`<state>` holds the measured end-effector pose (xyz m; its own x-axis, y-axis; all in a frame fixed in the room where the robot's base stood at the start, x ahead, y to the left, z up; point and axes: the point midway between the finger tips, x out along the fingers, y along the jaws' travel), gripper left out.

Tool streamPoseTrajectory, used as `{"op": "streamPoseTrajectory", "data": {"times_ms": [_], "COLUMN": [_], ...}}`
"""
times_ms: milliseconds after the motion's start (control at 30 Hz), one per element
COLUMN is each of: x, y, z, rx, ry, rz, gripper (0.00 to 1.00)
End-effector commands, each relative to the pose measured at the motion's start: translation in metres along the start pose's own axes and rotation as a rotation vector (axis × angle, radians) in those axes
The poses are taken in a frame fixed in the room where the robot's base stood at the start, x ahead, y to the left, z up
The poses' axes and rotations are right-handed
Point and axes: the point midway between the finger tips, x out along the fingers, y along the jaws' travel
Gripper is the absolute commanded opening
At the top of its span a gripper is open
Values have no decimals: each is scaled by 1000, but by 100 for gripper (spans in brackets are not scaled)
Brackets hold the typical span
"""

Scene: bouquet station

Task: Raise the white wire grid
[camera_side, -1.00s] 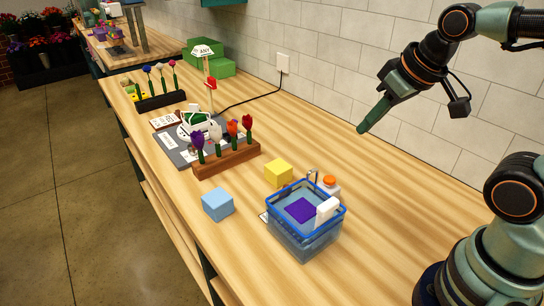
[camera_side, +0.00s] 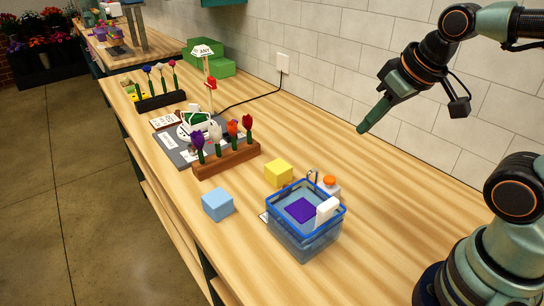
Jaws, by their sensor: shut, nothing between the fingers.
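My gripper (camera_side: 363,128) is shut and empty. It hangs in the air at the right, in front of the tiled wall and well above the bench.
A brown rack (camera_side: 227,159) of several flowers stands before the board. A dark rack (camera_side: 161,102) stands behind it. A blue-rimmed basin (camera_side: 303,240), yellow cube (camera_side: 278,172) and blue cube (camera_side: 217,204) are nearer. The bench's right side is clear.

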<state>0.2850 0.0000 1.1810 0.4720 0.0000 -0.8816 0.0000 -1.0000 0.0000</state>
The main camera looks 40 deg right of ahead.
Motion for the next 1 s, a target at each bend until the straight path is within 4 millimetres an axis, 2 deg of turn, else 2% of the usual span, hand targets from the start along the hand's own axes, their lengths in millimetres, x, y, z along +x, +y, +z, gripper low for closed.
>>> {"op": "streamPoseTrajectory", "data": {"times_ms": [67, 167, 300, 500, 633, 867, 1000], "x": [0, 0, 0, -2, -5, -3, 12], "y": [0, -2, -21, -67, -89, -101, -100], "z": [0, 0, 0, 4, 8, 14, 22], "rx": [0, 0, -2, -1, -3, 0, 0], "ry": [0, -7, -95, -324, -433, -497, -498], "rz": [0, -3, -28, -41, -20, 2, 2], "gripper": [0, 34, 88, 90, 90, 90, 90]}}
